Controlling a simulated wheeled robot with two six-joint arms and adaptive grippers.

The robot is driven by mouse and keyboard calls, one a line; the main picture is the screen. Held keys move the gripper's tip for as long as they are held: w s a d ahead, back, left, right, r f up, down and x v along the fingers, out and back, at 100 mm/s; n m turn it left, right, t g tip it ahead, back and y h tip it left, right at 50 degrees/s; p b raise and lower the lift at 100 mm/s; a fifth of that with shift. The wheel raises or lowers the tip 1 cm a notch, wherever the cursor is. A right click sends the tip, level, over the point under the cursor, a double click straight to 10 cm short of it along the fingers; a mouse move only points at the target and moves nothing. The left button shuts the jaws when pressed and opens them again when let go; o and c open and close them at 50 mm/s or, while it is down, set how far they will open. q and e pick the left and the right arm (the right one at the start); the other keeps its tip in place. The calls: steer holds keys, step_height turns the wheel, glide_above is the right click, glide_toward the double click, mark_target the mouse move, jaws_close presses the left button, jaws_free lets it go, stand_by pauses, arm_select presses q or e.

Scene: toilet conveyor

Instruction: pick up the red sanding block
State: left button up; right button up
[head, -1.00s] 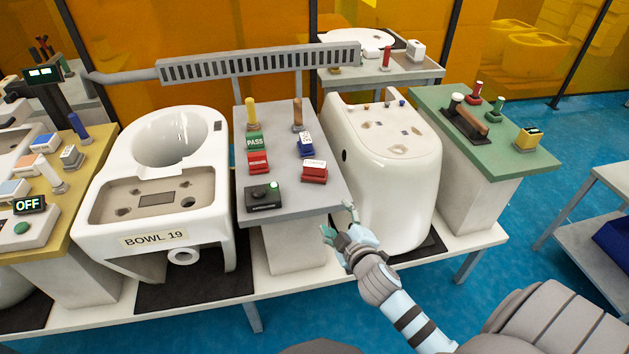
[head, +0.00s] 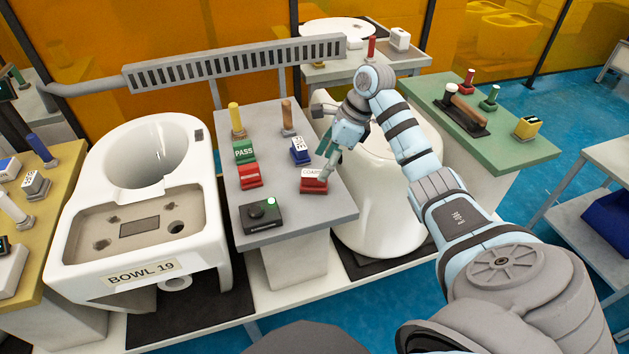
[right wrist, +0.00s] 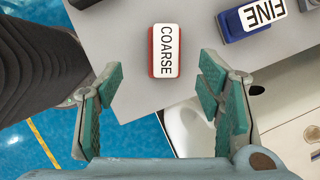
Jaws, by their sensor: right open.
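The red sanding block (head: 314,180) has a white label on top and sits near the right edge of the grey stand (head: 290,222). In the right wrist view the block (right wrist: 165,52) reads COARSE and lies ahead of the fingertips, between their lines. My right gripper (head: 329,164) is open and empty, above and just beside the block at its right. Its teal finger pads (right wrist: 160,84) show spread apart in the wrist view. The gripper does not visibly touch the block. My left gripper is out of view.
A blue block (head: 300,152) labelled FINE (right wrist: 262,14) stands close behind the red one. A green PASS block (head: 245,152), another red block (head: 250,177) and a black box (head: 262,215) share the stand. White ceramic pieces flank it, including a bowl (head: 150,235).

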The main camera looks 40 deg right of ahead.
steer(key=x, duration=0.3)
steer(key=w+x, duration=0.1)
steer(key=x, duration=0.3)
steer(key=shift+d+r, duration=0.1)
steer(key=shift+d, duration=0.15)
steer(key=shift+s, duration=0.1)
steer(key=shift+s+a, duration=0.1)
steer(key=shift+s, duration=0.05)
steer(key=shift+c, duration=0.2)
steer(key=c, duration=1.4)
step_height(320, 180, up, 13)
steer(key=p, duration=0.3)
step_height(320, 180, up, 7)
steer(key=p, duration=0.7)
glide_above(317, 172)
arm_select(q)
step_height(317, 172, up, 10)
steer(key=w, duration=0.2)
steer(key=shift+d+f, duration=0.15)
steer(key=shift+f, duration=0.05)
arm_select(e)
steer(key=shift+w+a, duration=0.2)
steer(key=shift+a, duration=0.1)
arm_select(q)
steer(key=shift+b, duration=0.35)
